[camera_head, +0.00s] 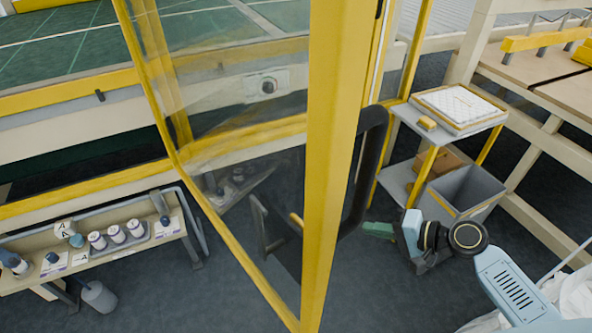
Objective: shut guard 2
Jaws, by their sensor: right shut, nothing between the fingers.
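A guard door with a yellow frame (334,150) and a clear panel (235,130) stands swung out toward me, at an angle to the machine. No number shows on it, so I cannot tell whether it is guard 2. Its black bar handle (364,172) is on the right side of the near upright. My right gripper (372,230) is shut and empty, just right of the handle's lower end. Its green fingers point left toward the door; I cannot tell whether they touch it. My left gripper is not in view.
A cart (398,108) with a white pad and a grey bin (462,190) stands behind my right gripper. Dark floor (215,300) is clear between.

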